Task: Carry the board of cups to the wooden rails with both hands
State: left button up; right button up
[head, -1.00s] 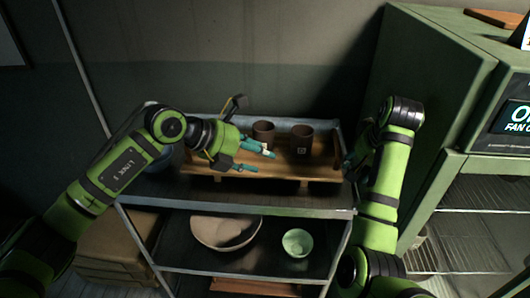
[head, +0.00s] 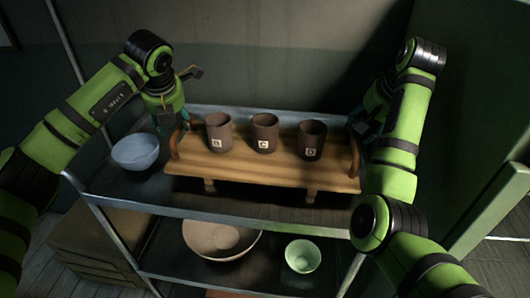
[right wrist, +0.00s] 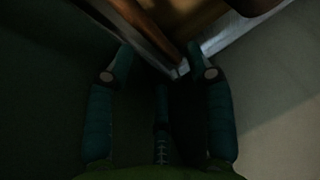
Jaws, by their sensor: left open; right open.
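The wooden board (head: 270,170) stands on short feet on the top shelf, with an upright handle at its left end (head: 175,145) and one at its right end (head: 354,155). Three dark brown cups stand upright on it in a row: B (head: 219,133), C (head: 264,134) and D (head: 311,141). My left gripper (head: 187,103) is open, close behind the left handle; its lower finger is partly hidden. My right gripper (right wrist: 160,57) is open near the board's right end; the head view mostly hides it behind my arm. Separate wooden rails cannot be made out.
The metal shelf unit (head: 240,218) carries a blue-grey bowl (head: 136,152) left of the board. Its lower shelf holds a wide beige bowl (head: 220,243) and a pale green bowl (head: 302,257). A wall is close behind; a green cabinet (head: 490,160) stands at right.

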aim_at(175, 132)
pick_arm(q)
jog(key=x, duration=0.3)
jog(key=shift+f, duration=0.3)
pick_arm(e)
jog(key=x, duration=0.3)
jog(key=shift+f, duration=0.3)
pick_arm(q)
jog(key=shift+w+a+f, duration=0.1)
jog(key=shift+a+f, duration=0.1)
jog(key=shift+f, duration=0.3)
pick_arm(e)
jog(key=shift+w+a+f, duration=0.1)
jog(key=shift+a+f, duration=0.15)
jog(key=shift+f, duration=0.2)
pick_arm(q)
jog(key=shift+w+f, duration=0.35)
pick_arm(e)
jog(key=shift+w+f, duration=0.4)
pick_arm(q)
jog(key=shift+s+r, duration=0.15)
jog(key=shift+s, duration=0.05)
grip_shut()
pick_arm(e)
jog(key=shift+s+r, duration=0.15)
jog(key=shift+s, duration=0.05)
grip_shut()
